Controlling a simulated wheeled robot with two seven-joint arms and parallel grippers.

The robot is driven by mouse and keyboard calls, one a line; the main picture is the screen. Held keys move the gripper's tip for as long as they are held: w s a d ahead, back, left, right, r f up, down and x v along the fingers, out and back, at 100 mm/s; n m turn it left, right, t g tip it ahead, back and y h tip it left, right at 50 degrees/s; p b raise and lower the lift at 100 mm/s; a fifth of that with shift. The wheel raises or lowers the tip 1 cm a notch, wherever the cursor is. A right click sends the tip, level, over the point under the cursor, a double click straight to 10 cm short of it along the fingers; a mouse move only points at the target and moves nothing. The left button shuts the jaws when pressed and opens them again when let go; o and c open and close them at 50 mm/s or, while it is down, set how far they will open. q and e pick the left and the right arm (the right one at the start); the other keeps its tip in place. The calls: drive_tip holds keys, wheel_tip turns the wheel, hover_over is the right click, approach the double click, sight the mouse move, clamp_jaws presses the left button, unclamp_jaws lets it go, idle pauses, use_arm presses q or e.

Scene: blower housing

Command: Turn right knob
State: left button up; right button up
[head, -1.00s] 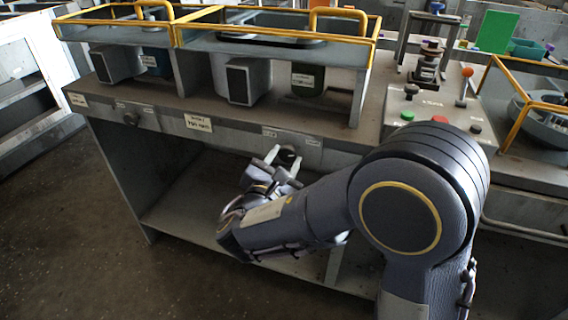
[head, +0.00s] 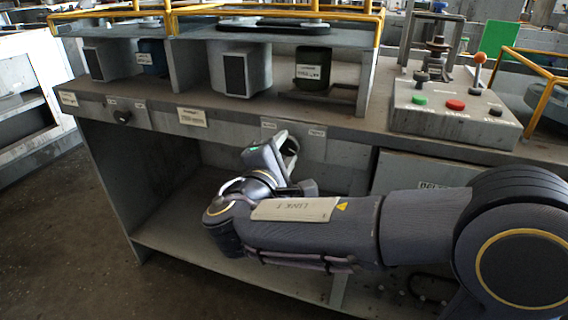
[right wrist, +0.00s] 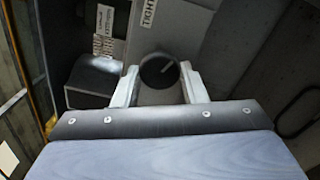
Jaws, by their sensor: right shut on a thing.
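The right knob (right wrist: 160,70) is a dark round dial with a light pointer line, on the grey front rail of the bench. It shows between the pale fingers of my right gripper (right wrist: 157,86) in the right wrist view. My right gripper (head: 284,148) is shut on it, one finger on each side. In the head view the wrist is rolled, and the gripper mostly hides the knob, below small labels on the rail. The left gripper is not in view.
A second dark knob (head: 122,117) sits at the rail's left end. Above are yellow-railed housings (head: 240,72) and a control box (head: 455,110) with green and red buttons and an orange-topped lever. An open shelf (head: 170,228) lies below the rail, under my arm.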

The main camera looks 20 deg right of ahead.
drive_tip(key=shift+m+b, duration=0.5)
drive_tip(key=shift+m, duration=0.1)
drive_tip(key=o, duration=1)
drive_tip(key=shift+c, duration=0.2)
drive_tip(key=shift+a, duration=0.1)
drive_tip(key=p+v, duration=0.1)
drive_tip(key=v, duration=0.6)
drive_tip(key=shift+s+a+p, duration=0.2)
drive_tip(key=shift+s+p, duration=0.15)
drive_tip(key=shift+p, duration=0.05)
